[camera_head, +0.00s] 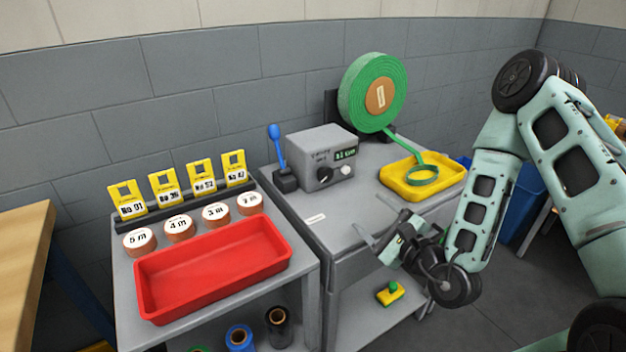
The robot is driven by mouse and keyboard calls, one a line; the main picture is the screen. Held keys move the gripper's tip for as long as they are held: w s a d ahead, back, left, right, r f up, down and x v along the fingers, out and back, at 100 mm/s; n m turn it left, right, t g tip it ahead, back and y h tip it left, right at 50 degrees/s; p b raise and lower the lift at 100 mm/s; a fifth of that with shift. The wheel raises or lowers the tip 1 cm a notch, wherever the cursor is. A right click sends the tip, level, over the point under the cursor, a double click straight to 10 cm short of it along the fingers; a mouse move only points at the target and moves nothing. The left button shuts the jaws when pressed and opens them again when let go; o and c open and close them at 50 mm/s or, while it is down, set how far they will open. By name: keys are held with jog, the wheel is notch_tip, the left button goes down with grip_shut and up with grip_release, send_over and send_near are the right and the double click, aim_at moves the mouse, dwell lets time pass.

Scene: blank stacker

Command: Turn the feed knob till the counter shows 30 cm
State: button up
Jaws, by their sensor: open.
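The grey feeder box (318,152) stands on the grey bench. Its front carries a black feed knob (325,174), a white button (345,169) beside it, and a small green counter (346,154). The counter's digits are too small to read surely; they look like "21 cm" or similar. My gripper (378,240) is open and empty, near the bench's front edge, to the right of and nearer than the knob. It is clear of the knob.
A green tape reel (374,92) stands behind; its strip runs into a yellow tray (408,191). A blue-handled lever (277,148) stands left of the box. A red tray (146,290), labelled rolls (179,228) and yellow cards (203,175) occupy the left table.

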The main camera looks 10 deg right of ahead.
aim_at(326, 176)
jog(key=shift+w+f, duration=0.1)
jog(key=shift+w, duration=0.15)
jog(key=b+x, duration=0.1)
jog(key=x, duration=1.6)
jog(key=shift+s, duration=0.1)
jog(key=c, duration=1)
